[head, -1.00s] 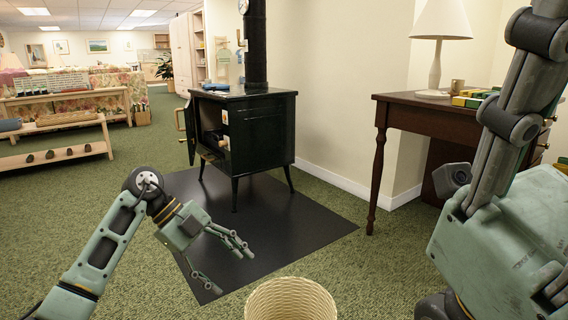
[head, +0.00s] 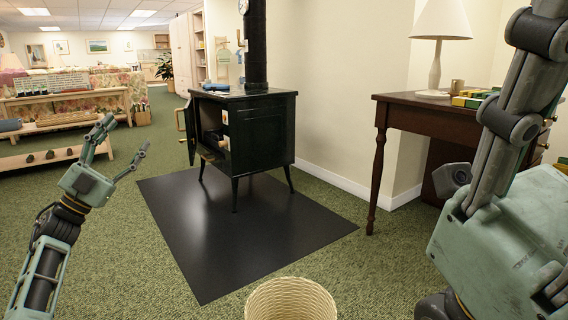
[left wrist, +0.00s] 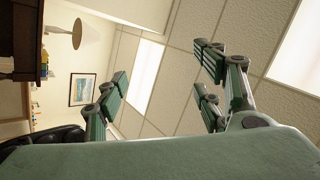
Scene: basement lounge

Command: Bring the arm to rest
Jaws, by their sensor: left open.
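My left gripper (head: 122,146) is raised at the left of the head view, its fingers spread apart and pointing up. Nothing is between them. In the left wrist view its open fingers (left wrist: 165,90) stand against the ceiling. My right arm (head: 500,150) shows folded up at the right side of the head view; its gripper is not visible.
A black stove (head: 250,135) with its door open stands on a dark floor mat (head: 240,240). A wicker basket (head: 290,300) is at the bottom centre. A wooden desk (head: 385,110) with a lamp (head: 440,25) is at the right. A low shelf (head: 60,155) is behind my left gripper.

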